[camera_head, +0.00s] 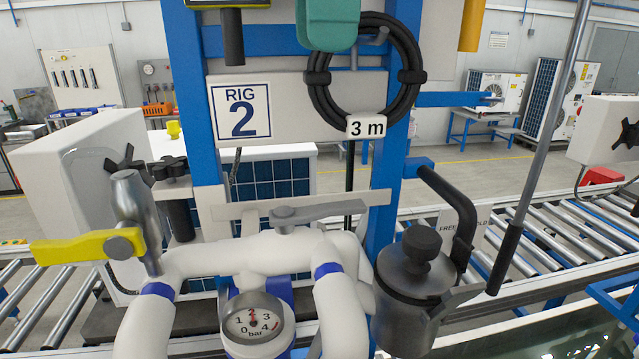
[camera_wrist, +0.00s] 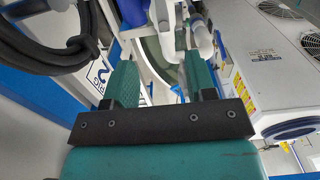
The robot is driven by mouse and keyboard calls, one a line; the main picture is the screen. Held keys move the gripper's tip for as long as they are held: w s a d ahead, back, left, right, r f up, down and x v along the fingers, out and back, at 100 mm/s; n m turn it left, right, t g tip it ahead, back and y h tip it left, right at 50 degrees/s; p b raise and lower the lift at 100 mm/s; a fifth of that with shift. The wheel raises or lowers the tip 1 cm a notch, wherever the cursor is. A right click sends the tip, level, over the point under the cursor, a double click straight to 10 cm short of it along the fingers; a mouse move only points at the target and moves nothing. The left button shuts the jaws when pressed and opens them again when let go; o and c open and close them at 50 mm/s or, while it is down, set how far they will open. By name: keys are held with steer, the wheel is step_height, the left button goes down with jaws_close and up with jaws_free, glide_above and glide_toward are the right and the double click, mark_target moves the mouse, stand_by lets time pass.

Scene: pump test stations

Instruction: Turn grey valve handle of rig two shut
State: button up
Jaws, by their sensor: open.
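The rig two board (camera_head: 240,110) stands in the middle of the head view. Below it, the grey valve handle (camera_head: 330,212) is a flat lever on a round hub above the white pipe (camera_head: 245,257). It lies roughly level, pointing right with its tip near the blue post. My gripper (camera_wrist: 162,80) shows in the wrist view with its two teal fingers apart and nothing clearly between them. White and blue pipe parts (camera_wrist: 202,38) show beyond the fingers. I cannot make out the grey handle there. The fingertips do not show clearly in the head view.
A yellow lever (camera_head: 75,248) sits on the left valve. A gauge (camera_head: 252,318) reads about 2 bar. A black hose coil (camera_head: 318,95) hangs above; a grey rod (camera_head: 545,130) slants at right.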

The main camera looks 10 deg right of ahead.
mark_target(325, 206)
step_height(325, 206, down, 17)
steer(key=b, duration=1)
steer(key=shift+d+r+b, duration=0.1)
steer(key=shift+b, duration=0.3)
jaws_close()
